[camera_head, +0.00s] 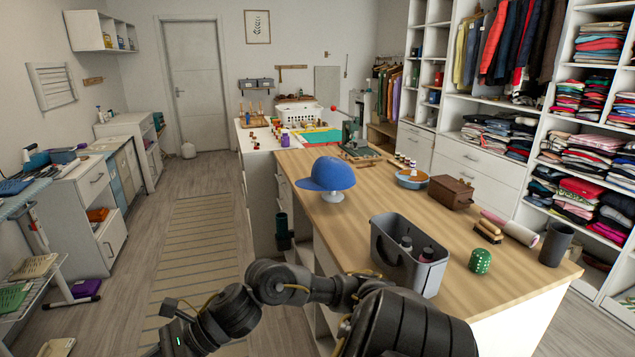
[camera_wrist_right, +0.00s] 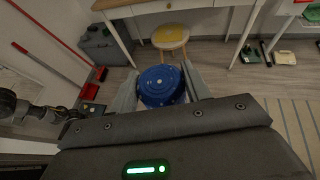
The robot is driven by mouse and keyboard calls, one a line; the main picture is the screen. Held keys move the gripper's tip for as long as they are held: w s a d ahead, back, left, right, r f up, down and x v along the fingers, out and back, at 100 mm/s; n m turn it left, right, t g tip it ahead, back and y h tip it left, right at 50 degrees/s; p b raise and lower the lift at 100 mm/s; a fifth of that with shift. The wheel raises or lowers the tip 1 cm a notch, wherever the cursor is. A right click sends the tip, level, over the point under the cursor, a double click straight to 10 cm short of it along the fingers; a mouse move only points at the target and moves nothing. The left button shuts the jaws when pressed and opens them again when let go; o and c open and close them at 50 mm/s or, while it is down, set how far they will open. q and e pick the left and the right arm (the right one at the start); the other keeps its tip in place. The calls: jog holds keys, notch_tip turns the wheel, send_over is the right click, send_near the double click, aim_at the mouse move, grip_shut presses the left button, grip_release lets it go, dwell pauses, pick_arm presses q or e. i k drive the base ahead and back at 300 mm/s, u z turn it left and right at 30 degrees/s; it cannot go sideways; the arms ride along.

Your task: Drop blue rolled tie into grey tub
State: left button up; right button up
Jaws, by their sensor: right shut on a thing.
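The blue rolled tie (camera_wrist_right: 162,86) is a round dark-blue roll, seen in the right wrist view. My right gripper (camera_wrist_right: 161,92) is shut on it, with one grey finger on each side. In the head view my right arm reaches across the bottom to the lower left, where its fingers and the tie are out of frame. A grey tub (camera_head: 421,278) with a cut-out handle stands on the wooden counter, right of and beyond my arm. It holds dark bottles; my arm hides part of its lower edge. My left gripper is not in view.
A stool (camera_wrist_right: 170,38) and a grey bin (camera_wrist_right: 104,47) show in the wrist view.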

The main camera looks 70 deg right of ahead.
aim_at(414, 240)
jog(key=u, duration=0.05)
jog(key=i, duration=0.6)
jog(key=z, duration=2.05)
